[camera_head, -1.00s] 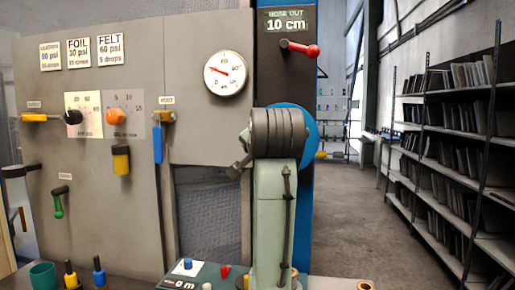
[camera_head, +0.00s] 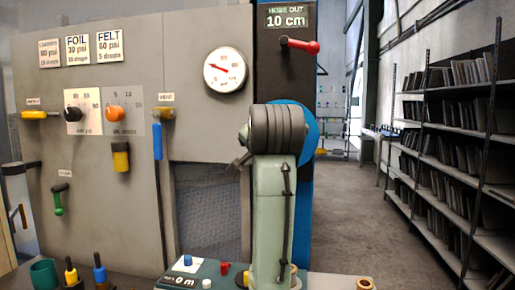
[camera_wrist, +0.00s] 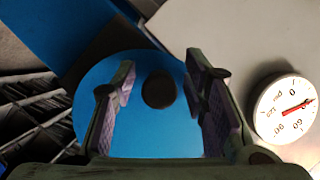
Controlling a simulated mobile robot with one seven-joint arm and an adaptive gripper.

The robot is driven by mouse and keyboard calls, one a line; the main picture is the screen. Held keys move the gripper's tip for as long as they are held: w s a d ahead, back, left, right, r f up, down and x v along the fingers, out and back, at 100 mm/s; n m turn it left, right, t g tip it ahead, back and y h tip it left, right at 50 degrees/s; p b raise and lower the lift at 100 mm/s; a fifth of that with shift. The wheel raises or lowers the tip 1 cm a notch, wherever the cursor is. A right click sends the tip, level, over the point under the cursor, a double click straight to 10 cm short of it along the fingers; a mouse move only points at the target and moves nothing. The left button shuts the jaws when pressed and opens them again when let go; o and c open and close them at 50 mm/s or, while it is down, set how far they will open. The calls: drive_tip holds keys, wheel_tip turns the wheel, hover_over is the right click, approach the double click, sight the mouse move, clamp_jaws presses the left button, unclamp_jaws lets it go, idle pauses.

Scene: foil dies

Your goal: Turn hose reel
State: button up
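The hose reel is a round blue disc (camera_head: 311,133), partly hidden behind my arm in the head view. In the wrist view the blue disc (camera_wrist: 150,130) fills the middle, with a dark round knob (camera_wrist: 158,90) on it. My gripper (camera_wrist: 160,72) is open, with one finger on each side of the knob in the picture. No contact with the knob is visible, and the depth between them is hard to tell. In the head view my arm hides the gripper. A sign (camera_head: 287,17) above the reel reads "HOSE OUT 10 cm".
A red-tipped lever (camera_head: 300,45) sticks out above the reel. A round gauge (camera_head: 225,70) is on the grey panel (camera_head: 200,130) to the left, with dials and valves further left. Small items stand on the bench below. Shelving (camera_head: 455,140) is at right, beyond open floor.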

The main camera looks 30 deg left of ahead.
drive_tip(key=shift+s+d+r, duration=0.1)
drive_tip(key=v, duration=0.7)
idle(0.5)
drive_tip(key=shift+s, duration=0.15)
